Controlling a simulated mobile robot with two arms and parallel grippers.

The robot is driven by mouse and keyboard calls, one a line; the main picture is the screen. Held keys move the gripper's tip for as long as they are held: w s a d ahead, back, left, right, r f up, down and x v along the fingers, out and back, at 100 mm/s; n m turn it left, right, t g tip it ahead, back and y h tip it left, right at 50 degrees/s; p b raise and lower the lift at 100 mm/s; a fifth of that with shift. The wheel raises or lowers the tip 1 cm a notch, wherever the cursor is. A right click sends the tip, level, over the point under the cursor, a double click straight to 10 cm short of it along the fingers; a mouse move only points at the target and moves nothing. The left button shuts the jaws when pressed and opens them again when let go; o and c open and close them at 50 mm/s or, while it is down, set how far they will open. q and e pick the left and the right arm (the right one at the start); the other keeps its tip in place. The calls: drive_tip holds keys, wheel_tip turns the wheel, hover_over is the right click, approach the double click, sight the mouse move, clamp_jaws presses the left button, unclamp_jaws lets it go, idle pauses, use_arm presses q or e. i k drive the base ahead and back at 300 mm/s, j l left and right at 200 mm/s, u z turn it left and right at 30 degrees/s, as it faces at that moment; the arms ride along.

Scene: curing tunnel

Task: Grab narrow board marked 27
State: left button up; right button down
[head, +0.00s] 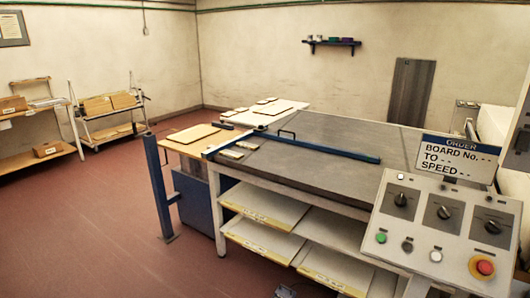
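Several boards are in view, and no number 27 can be read on any of them. A tan board (194,133) lies on the small wooden-topped table at the near end of the grey bench. Two small narrow pieces (232,154) lie at the bench's left corner. Several small boards (272,109) lie on the white table behind. Wide pale panels (265,205) with yellowish labelled front edges fill the shelves under the bench; their labels are too small to read. Neither of my grippers is in view.
The grey bench (340,150) carries a blue bar (318,149). A blue post (158,187) stands at left. A control panel (440,230) and order sign (458,157) with blank dashes are at right. A cart (108,117) and shelf hold boxes. Red floor (90,225) is clear at left.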

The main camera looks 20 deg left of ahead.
sight(224, 152)
drive_tip(key=i+j+z, duration=0.15)
drive_tip(key=j, duration=0.25)
drive_tip(key=i+j+z, duration=0.1)
drive_tip(key=j, duration=0.3)
drive_tip(key=i+j+z, duration=0.15)
drive_tip(key=j, duration=0.25)
drive_tip(key=i+j+z, duration=0.15)
drive_tip(key=j, duration=0.3)
drive_tip(key=i+j+z, duration=0.15)
drive_tip(key=j, duration=0.3)
